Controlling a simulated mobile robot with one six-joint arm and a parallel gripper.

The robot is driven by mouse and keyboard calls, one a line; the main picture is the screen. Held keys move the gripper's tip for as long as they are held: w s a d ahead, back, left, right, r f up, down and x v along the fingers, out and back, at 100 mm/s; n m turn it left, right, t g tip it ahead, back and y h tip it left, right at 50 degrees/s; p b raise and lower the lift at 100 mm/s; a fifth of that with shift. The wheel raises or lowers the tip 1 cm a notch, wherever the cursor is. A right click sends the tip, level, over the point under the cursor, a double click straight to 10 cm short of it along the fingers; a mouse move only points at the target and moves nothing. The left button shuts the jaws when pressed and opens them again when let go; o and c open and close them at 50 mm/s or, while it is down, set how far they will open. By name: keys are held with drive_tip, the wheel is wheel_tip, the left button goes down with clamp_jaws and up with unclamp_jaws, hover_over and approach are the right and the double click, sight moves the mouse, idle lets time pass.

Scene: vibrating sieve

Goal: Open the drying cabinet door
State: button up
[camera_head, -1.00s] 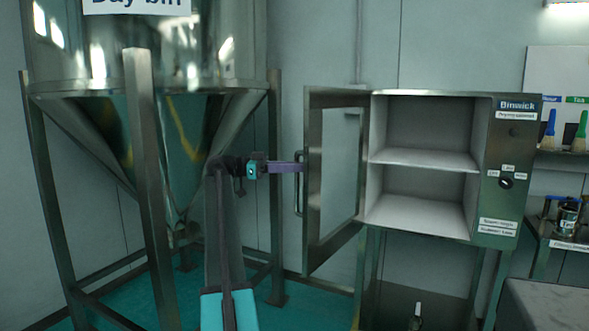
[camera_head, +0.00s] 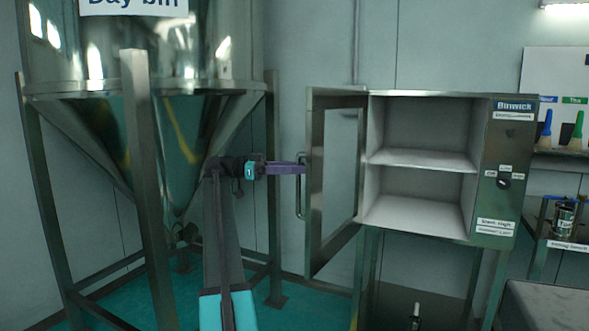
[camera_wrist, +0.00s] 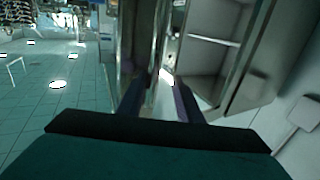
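The drying cabinet (camera_head: 500,165) stands right of centre in the head view, its two shelf spaces empty and in plain sight. Its door (camera_head: 335,180), framed in metal with a window, is swung wide open on the left side. The door's upright handle (camera_head: 299,190) is on the outer face near the free edge. My gripper (camera_head: 302,168) reaches in from the left with its purple fingers at the upper part of the handle. In the wrist view my gripper (camera_wrist: 162,82) shows its two fingers apart, near the door. Whether they touch the handle is unclear.
The day bin (camera_head: 185,100) on metal legs stands left, close behind my arm. A shelf (camera_head: 560,152) with brushes and a bench (camera_head: 570,245) with a tin are at the right. A grey surface (camera_head: 545,305) fills the lower right corner.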

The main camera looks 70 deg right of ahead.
drive_tip(key=shift+w, duration=0.15)
drive_tip(key=p+v, duration=0.2)
drive_tip(key=v, duration=1.1)
drive_tip(key=shift+w, duration=0.2)
drive_tip(key=shift+a, duration=0.1)
